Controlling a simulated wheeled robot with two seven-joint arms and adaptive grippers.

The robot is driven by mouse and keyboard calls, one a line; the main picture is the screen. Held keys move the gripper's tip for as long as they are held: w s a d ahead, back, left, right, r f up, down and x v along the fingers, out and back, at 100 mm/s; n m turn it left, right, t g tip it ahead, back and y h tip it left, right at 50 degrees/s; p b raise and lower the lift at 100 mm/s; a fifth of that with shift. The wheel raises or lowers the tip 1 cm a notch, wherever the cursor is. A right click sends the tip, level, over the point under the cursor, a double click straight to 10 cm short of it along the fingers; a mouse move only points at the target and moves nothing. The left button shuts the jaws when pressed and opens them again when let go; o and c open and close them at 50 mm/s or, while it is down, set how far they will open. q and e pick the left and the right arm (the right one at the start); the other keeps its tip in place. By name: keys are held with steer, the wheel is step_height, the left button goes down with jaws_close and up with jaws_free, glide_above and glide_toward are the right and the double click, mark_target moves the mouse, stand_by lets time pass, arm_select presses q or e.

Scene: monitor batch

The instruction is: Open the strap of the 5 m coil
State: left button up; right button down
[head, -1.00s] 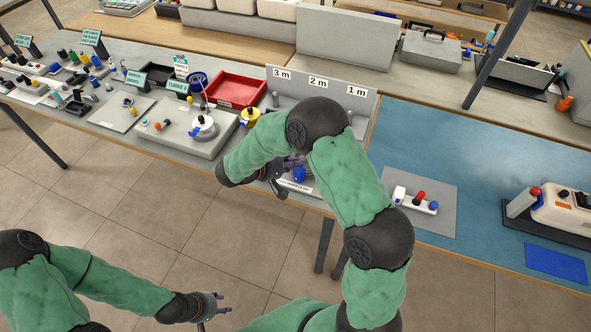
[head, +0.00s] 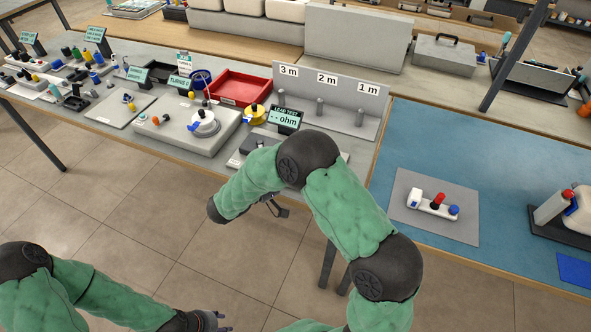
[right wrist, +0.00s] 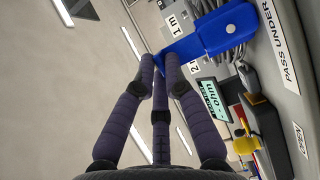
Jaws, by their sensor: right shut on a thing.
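In the right wrist view a blue strap tab (right wrist: 222,30) lies at the fingertips of my right gripper (right wrist: 160,65), which is shut on it. Grey cable loops (right wrist: 205,6) show just behind the tab; I cannot tell the coil's length from them. In the head view my right forearm hides the coil and the strap, and only a dark bit of the right gripper (head: 273,205) shows at the table's front edge. My left gripper (head: 218,327) is low at the bottom edge, cut off, and its fingers are unclear.
A display reading "-- ohm" (head: 285,118) stands beyond my right arm. Behind it a grey panel (head: 340,88) with pegs is marked 3 m, 2 m and 1 m. A red tray (head: 240,88) and a yellow-topped spool (head: 255,114) are to its left.

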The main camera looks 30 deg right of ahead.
stand_by(0.4)
steer(key=c, duration=1.3)
jaws_free()
steer(key=shift+a, duration=0.15)
steer(key=a, duration=0.4)
steer(key=s+a, duration=0.1)
steer(key=a, duration=0.2)
steer(key=s+a, duration=0.1)
steer(key=a, duration=0.3)
steer(key=shift+a, duration=0.3)
